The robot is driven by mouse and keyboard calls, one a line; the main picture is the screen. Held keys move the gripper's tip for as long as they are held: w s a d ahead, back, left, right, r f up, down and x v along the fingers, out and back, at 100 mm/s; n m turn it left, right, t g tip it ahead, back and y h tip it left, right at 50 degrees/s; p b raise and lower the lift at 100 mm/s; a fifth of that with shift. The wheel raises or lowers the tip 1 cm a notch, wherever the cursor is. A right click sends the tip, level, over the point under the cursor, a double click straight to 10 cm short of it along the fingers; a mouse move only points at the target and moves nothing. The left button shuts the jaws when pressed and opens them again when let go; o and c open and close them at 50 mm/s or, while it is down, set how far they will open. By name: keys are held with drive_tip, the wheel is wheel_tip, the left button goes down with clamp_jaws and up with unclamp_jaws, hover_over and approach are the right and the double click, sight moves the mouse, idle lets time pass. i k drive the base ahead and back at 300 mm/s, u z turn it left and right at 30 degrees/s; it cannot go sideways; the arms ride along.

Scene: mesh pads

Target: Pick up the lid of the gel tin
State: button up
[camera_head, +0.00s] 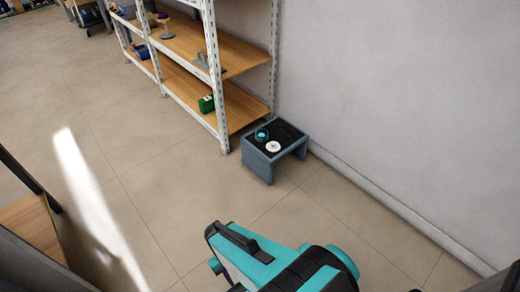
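A small blue-grey stool (257,165) with a dark top pad stands on the floor against the right wall, beside the shelving. A small round teal thing with a dark middle (261,135), perhaps the gel tin, sits on the left part of the pad. A small white disc (273,146), perhaps its lid, lies close by near the stool's front edge. Both are too small to tell for sure, or whether they touch. My teal and black arm crosses the bottom of the view, well short of the stool. I cannot make out my gripper's fingers.
A white metal shelving unit (215,82) with wooden shelves stands just behind and left of the stool, holding a green box (206,104) and other items. A wooden surface (32,226) is at lower left. The floor before the stool is clear.

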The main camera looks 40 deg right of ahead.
sight(272, 147)
drive_tip(key=u, duration=0.25)
drive_tip(key=i, duration=3.1)
drive_tip(key=z, duration=0.9)
